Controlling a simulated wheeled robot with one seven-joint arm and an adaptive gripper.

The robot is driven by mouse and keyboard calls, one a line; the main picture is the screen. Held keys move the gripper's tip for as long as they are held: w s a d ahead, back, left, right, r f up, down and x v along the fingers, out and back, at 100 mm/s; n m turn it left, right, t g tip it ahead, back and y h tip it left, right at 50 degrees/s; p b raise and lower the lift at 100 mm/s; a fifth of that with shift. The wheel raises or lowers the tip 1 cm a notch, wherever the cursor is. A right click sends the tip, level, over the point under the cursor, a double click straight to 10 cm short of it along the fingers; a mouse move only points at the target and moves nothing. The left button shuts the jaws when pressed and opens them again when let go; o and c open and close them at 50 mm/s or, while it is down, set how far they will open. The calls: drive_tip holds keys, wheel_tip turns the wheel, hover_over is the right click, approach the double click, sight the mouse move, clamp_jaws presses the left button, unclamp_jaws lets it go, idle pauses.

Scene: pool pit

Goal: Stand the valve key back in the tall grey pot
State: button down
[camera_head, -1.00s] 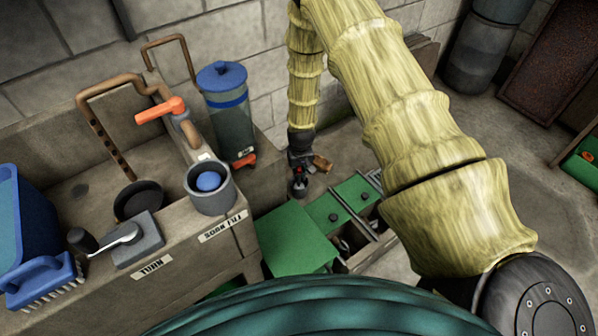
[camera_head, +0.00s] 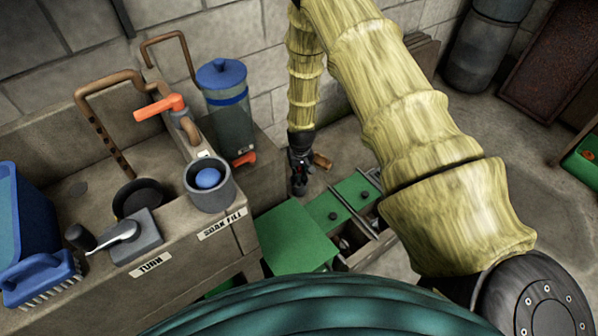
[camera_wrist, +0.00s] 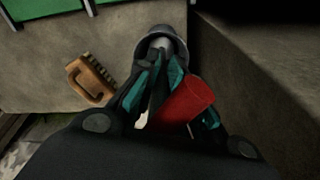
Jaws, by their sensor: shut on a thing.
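My gripper (camera_wrist: 160,95) is shut on the valve key. The key shows a red cylindrical grip (camera_wrist: 188,100) at the fingers and a pale metal shaft (camera_wrist: 161,43) pointing away from me. The grey round mouth of the pot (camera_wrist: 183,50) lies at the shaft's far end in the wrist view. The shaft overlaps this mouth, but I cannot tell how deep it reaches. In the head view my gripper (camera_head: 298,178) hangs low beside the bench. The key and pot are hard to make out there, small and dark against the fingers.
A wooden brush (camera_wrist: 91,80) lies left of the pot; it also shows in the head view (camera_head: 322,160). A green-topped crate (camera_head: 295,238) stands in front. The bench holds a grey cup (camera_head: 209,188) with a blue ball. A concrete wall edge (camera_wrist: 255,70) rises at right.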

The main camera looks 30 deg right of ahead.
drive_tip(key=shift+f, duration=0.15)
drive_tip(key=c, duration=1.4)
unclamp_jaws()
drive_tip(key=shift+c, duration=0.2)
drive_tip(key=shift+r+p, duration=2.95)
drive_tip(key=shift+r, duration=1.05)
